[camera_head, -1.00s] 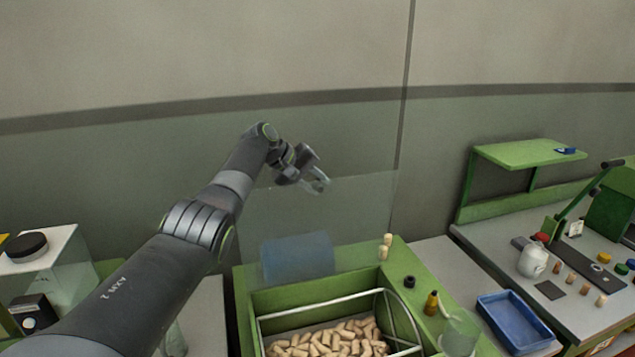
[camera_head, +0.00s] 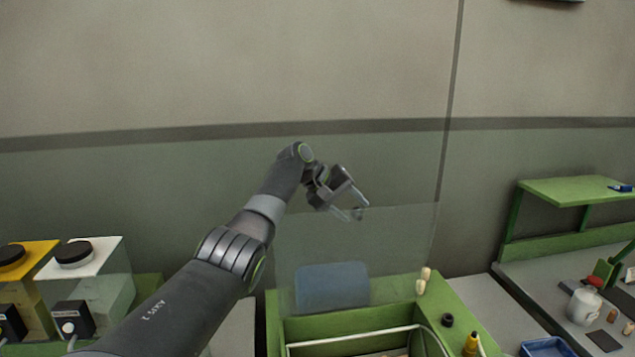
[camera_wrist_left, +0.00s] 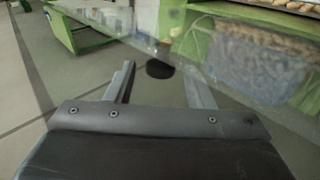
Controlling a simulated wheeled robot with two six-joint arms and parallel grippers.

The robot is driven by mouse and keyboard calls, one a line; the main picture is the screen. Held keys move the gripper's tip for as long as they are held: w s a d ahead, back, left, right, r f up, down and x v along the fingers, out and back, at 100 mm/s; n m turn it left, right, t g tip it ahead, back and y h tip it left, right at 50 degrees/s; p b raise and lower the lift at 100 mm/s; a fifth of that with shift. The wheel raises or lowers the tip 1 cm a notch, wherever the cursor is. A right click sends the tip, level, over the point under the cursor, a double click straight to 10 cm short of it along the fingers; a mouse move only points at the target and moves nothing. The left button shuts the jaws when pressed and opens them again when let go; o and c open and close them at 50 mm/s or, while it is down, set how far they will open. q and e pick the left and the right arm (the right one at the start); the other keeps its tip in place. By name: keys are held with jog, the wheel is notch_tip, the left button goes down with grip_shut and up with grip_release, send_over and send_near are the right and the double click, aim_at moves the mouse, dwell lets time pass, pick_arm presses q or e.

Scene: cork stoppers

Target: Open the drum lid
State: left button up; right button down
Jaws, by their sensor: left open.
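A clear see-through panel, apparently the drum lid (camera_head: 405,240), stands raised and roughly upright behind the green drum housing (camera_head: 455,318). My left gripper (camera_head: 360,207) is open at the panel's top edge in the head view. Whether it touches the panel I cannot tell. In the left wrist view the two fingers of my left gripper (camera_wrist_left: 160,88) are spread with nothing clearly held between them. The clear panel (camera_wrist_left: 205,62) crosses beyond them there. The drum's inside is mostly cut off at the bottom of the head view. My right gripper is out of view.
A translucent blue box (camera_head: 332,287) shows through the panel. A workbench with a white jug (camera_head: 584,307) is at right. Black-capped containers (camera_head: 75,254) stand at left.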

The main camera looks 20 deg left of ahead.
pick_arm(q)
jog(key=b+v, duration=0.6)
jog(key=v, duration=0.9)
jog(key=shift+f, duration=0.2)
